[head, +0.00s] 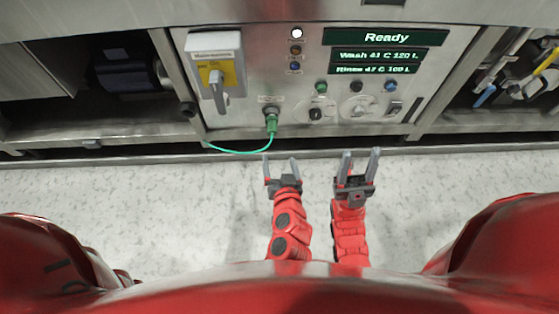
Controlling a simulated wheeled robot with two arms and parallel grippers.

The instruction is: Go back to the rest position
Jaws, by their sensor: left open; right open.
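My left gripper (281,168) is open and empty, over the floor in front of the washer panel. My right gripper (359,162) is open and empty beside it to the right. Both point toward the control panel (440,75) and appear apart from it. A green plug (271,121) sits in the panel's lower left socket, with a green cable (238,151) hanging from it. The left gripper is a little below the plug in the picture. The top display (386,37) reads Ready, with wash and rinse lines below it.
A grey switch box (215,70) with a yellow plate and handle stands out from the panel. Open bays flank the panel, with a dark motor (124,75) at left and pipes with a blue-handled valve (485,95) at right. The speckled floor (180,195) is clear.

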